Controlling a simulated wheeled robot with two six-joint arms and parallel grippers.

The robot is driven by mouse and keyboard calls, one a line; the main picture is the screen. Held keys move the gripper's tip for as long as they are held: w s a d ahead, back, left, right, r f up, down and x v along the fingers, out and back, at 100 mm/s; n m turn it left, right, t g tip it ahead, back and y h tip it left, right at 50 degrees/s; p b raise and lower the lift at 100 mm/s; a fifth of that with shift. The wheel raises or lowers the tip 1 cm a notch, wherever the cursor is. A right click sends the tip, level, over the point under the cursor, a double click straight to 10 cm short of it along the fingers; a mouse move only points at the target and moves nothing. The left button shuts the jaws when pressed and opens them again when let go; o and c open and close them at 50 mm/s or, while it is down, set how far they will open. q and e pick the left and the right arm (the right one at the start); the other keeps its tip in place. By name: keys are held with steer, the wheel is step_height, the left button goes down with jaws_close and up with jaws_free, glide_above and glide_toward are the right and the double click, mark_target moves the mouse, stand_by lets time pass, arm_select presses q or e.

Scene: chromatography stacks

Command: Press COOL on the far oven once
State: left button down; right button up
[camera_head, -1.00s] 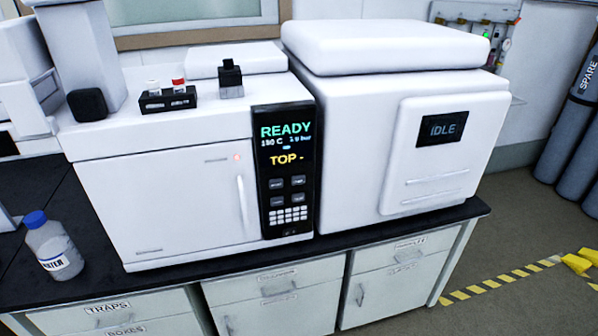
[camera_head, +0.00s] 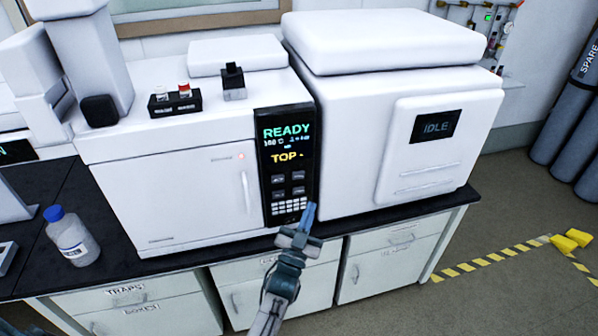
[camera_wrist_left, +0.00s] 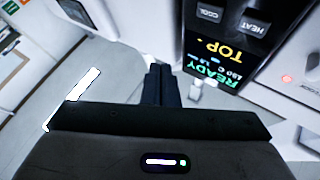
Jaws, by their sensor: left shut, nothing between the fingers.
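The white oven (camera_head: 180,190) has a black panel (camera_head: 265,212) reading READY and TOP. Small buttons sit below the text, above a keypad. In the left wrist view, the COOL button (camera_wrist_left: 209,13) and the HEAT button (camera_wrist_left: 255,27) are readable beside TOP; the panel appears upside down there. In the head view their labels are too small to read. My left gripper (camera_head: 308,216) is shut and empty, in front of the panel's lower right edge, below the buttons. Its shut fingers (camera_wrist_left: 161,85) also show in the left wrist view, apart from COOL. My right gripper is not in view.
A white unit with an IDLE screen (camera_head: 436,126) stands to the right. A vial rack (camera_head: 174,103) sits on the oven top. A blue-capped bottle (camera_head: 74,240) stands on the dark bench at left. Drawers are below; open floor is at right.

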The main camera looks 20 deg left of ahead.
mark_target(298, 175)
arm_select(q)
steer(key=shift+r, duration=0.25)
steer(key=w+a+b, duration=0.1)
steer(key=w, duration=0.1)
steer(key=w+a+b, duration=0.1)
steer(key=w+a, duration=0.1)
steer(key=w, duration=0.1)
steer(key=w+a+b, duration=0.1)
steer(key=w+a, duration=0.1)
steer(key=shift+w+b, duration=0.2)
steer(key=shift+b, duration=0.2)
stand_by(0.7)
stand_by(0.9)
steer(key=shift+w+a, duration=0.1)
stand_by(0.4)
